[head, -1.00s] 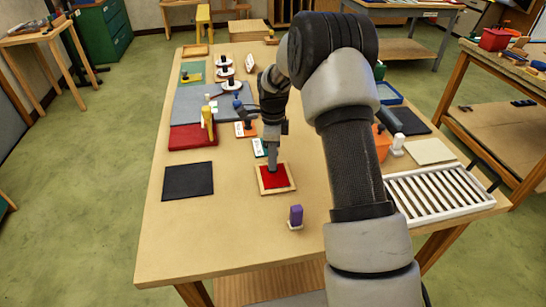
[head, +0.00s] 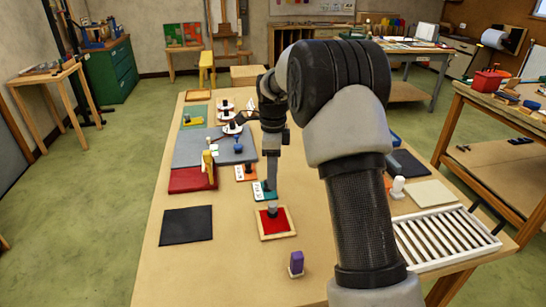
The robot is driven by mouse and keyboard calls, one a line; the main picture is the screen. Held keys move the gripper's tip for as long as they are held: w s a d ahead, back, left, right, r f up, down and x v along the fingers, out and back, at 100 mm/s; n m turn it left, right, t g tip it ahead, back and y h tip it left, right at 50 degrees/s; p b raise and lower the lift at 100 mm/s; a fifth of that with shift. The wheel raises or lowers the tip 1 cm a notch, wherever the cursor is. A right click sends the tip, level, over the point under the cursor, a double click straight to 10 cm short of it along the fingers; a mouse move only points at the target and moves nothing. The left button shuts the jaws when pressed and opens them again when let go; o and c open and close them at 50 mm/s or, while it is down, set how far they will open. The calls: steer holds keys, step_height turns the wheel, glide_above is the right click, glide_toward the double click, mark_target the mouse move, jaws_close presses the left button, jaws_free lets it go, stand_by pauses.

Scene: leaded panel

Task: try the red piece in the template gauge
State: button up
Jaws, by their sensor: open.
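The red piece (head: 279,224) is a flat red square with a grey knob on top. It lies inside the pale wooden frame of the template gauge (head: 292,232), near the middle of the bench. Its red face shows within the frame; I cannot tell from here whether it is fully seated. My gripper (head: 272,198) is open and points down just above the knob. The knob's top shows below the fingertips, and the gripper holds nothing visible.
A black mat (head: 186,224) lies left of the gauge and a purple block (head: 296,262) stands in front. Coloured cards (head: 246,173) lie behind, near a red pad (head: 190,182). A white slatted rack (head: 445,238) is at right. The front-left bench is clear.

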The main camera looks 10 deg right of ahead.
step_height(320, 180, up, 6)
stand_by(0.4)
steer(key=s+r+n+t+p, duration=0.1)
steer(key=s+r+n+t, duration=0.2)
steer(key=s+r+n, duration=0.95)
steer(key=s+f+n+t+p, duration=0.1)
steer(key=s+n, duration=0.7)
steer(key=s, duration=1.2)
steer(key=shift+s+t, duration=0.25)
steer(key=shift+t, duration=0.55)
